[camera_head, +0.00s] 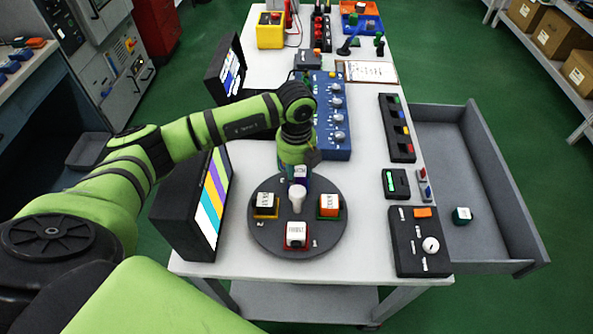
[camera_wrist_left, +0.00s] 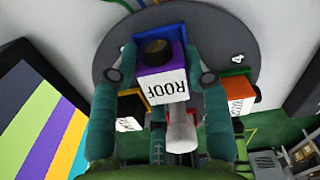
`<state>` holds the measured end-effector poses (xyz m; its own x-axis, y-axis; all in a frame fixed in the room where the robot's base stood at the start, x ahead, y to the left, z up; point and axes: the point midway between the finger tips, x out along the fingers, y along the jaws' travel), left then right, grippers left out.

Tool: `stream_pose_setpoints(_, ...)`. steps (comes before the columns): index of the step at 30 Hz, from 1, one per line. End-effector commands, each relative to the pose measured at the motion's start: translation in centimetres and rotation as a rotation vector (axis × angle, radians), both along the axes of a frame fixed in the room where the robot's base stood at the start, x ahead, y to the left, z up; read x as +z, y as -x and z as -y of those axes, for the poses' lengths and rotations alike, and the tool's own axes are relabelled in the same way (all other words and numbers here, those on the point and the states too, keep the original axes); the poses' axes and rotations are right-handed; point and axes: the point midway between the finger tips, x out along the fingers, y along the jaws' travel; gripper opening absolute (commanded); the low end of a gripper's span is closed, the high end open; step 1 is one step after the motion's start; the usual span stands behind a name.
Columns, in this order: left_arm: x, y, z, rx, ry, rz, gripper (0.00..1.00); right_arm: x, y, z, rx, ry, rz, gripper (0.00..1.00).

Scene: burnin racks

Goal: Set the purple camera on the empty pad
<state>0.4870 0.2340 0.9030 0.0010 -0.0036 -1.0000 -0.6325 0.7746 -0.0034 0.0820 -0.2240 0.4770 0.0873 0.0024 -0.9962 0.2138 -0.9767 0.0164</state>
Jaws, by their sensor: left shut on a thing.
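The purple camera (camera_wrist_left: 162,60) has a black lens and a white face marked ROOF. My left gripper (camera_wrist_left: 166,76) is shut on it, one finger on each side. In the head view the gripper (camera_head: 297,160) is at the back of the round dark turntable (camera_head: 298,249), hiding most of the camera. A blue pad (camera_wrist_left: 146,35) shows just behind the purple camera; whether they touch I cannot tell. My right gripper is not in view.
A white knob (camera_head: 297,195) stands at the turntable's centre. A monitor (camera_head: 207,205) is close on the left, a blue panel with knobs (camera_head: 331,115) behind, a control box (camera_head: 420,241) on the right. An open grey drawer (camera_head: 487,244) holds a teal camera (camera_head: 462,215).

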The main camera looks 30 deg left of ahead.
Motion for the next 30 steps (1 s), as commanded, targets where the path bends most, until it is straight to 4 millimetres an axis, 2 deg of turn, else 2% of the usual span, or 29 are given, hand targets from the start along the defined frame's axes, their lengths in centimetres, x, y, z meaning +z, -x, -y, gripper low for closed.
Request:
stream_pose_setpoints(26,-1.4,0.0,0.0,0.000,0.000,0.001,0.00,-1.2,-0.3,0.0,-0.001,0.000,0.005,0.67)
stream_pose_setpoints(27,-1.3,0.0,0.0,0.000,0.000,0.001,0.59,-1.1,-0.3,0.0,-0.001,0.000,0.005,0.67)
stream_pose_setpoints(28,-1.3,0.0,0.0,0.000,0.000,0.001,0.71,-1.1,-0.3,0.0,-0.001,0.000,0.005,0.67)
stream_pose_setpoints(30,-1.3,0.0,0.0,0.000,-0.001,0.001,0.75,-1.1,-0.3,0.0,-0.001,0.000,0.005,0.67)
